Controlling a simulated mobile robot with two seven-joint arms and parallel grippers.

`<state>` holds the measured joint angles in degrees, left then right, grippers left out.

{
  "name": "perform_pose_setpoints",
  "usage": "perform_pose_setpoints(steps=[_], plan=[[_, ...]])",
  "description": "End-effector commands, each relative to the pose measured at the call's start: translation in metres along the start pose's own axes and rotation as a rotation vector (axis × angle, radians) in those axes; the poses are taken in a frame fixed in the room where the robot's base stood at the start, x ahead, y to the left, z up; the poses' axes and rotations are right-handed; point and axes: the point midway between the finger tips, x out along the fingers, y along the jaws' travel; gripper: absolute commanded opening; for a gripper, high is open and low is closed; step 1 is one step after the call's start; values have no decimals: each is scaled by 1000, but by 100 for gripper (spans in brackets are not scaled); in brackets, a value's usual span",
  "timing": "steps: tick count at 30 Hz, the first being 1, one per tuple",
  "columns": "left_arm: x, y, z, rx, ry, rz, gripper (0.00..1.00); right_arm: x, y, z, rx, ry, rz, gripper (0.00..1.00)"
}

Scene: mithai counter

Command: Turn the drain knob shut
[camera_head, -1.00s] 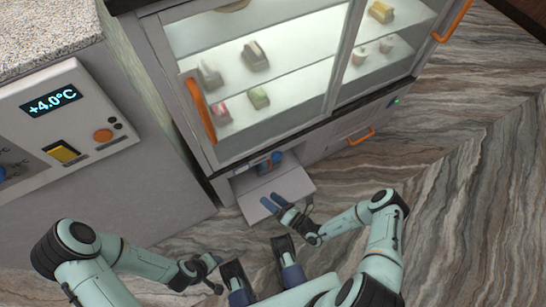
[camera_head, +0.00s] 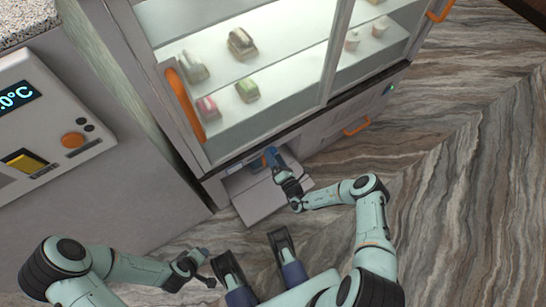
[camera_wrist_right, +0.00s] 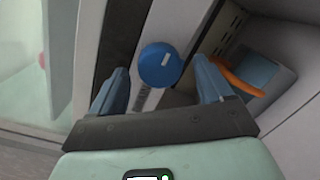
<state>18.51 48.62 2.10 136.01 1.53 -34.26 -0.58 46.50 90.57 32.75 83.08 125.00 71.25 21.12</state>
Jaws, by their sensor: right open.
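The blue round drain knob (camera_wrist_right: 158,66), with a pale mark on its face, shows in the right wrist view. My right gripper (camera_wrist_right: 161,80) is open, with one finger on each side of the knob in that view; I cannot tell whether they touch it. In the head view my right gripper (camera_head: 279,166) reaches into the low opening under the display case and largely hides the knob. My left gripper (camera_head: 208,269) is at the lower left, away from the case, open and empty.
A lowered grey flap (camera_head: 262,203) lies below the opening. A blue part with an orange hose (camera_wrist_right: 237,79) is right of the knob inside. The glass case (camera_head: 245,85) with sweets stands above, with an orange handle (camera_head: 188,105). A control panel (camera_head: 45,125) is at left.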

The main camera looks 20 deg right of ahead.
Motion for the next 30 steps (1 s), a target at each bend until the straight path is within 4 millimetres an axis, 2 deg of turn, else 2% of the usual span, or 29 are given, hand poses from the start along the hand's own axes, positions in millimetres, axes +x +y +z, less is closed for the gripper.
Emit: perform_pose_setpoints(steps=[4,13,18,30], plan=[[4,-1,-5,-1,15,-1,43,10,0,0,1,0,1,79],[4,-1,-6,-1,18,-1,43,12,1,0,1,0,1,79],[4,-1,-6,-1,17,-1,43,12,1,0,1,1,1,24],[1,0,-3,-1,9,0,43,12,1,0,-54,-3,5,24]])
